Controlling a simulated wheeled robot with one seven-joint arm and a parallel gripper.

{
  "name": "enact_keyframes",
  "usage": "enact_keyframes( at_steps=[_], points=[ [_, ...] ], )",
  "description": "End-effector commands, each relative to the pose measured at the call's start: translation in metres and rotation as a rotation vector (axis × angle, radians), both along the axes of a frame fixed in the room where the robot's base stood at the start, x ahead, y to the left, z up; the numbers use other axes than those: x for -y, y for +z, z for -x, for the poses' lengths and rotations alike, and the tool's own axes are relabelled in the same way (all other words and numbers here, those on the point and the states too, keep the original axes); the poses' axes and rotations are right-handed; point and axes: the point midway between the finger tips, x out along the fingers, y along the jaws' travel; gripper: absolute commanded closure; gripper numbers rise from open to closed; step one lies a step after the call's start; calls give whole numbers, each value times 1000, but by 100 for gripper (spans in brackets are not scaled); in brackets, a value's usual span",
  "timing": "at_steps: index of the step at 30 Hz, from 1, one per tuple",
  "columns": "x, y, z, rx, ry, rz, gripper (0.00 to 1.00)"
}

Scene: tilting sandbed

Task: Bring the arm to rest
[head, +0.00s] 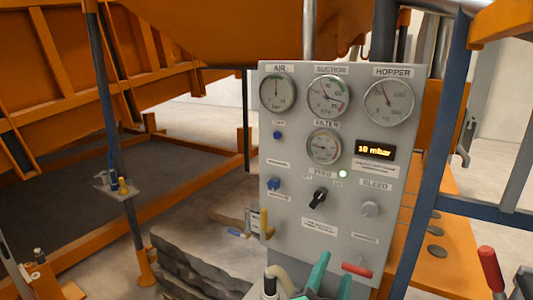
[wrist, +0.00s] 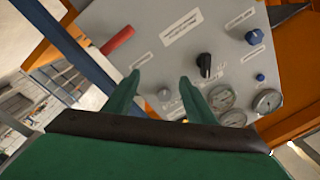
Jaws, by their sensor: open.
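My gripper (head: 335,266) shows at the bottom edge of the head view, in front of the lower part of the grey control panel (head: 290,225). Its two green fingers stand apart with nothing between them. In the wrist view my gripper (wrist: 157,78) is open, and the panel (wrist: 235,25) appears turned round behind the fingers. The red handle (head: 357,270) is close to the right finger in the head view; contact cannot be told. In the wrist view the red handle (wrist: 118,40) lies left of the fingers, apart from them. Most of the arm is out of view.
The panel carries several gauges, a black selector knob (head: 318,199), a grey bleed knob (head: 370,209) and a display (head: 375,151) reading 10 mbar. A blue post (head: 437,150) stands close on the right. A red-handled lever (head: 488,270) is at lower right. Grey rock-like blocks (head: 195,265) lie lower left.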

Motion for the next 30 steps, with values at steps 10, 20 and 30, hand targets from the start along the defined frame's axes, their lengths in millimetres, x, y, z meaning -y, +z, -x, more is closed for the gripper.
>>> enact_keyframes(
  at_steps=[10, 20, 30],
  points=[
    [-33, -93, 36, -152, 135, 302, 50],
    [-66, -177, 99, -267, 278, 500, 50],
    [-101, -243, 189, -354, 409, 619, 50]
  ],
)
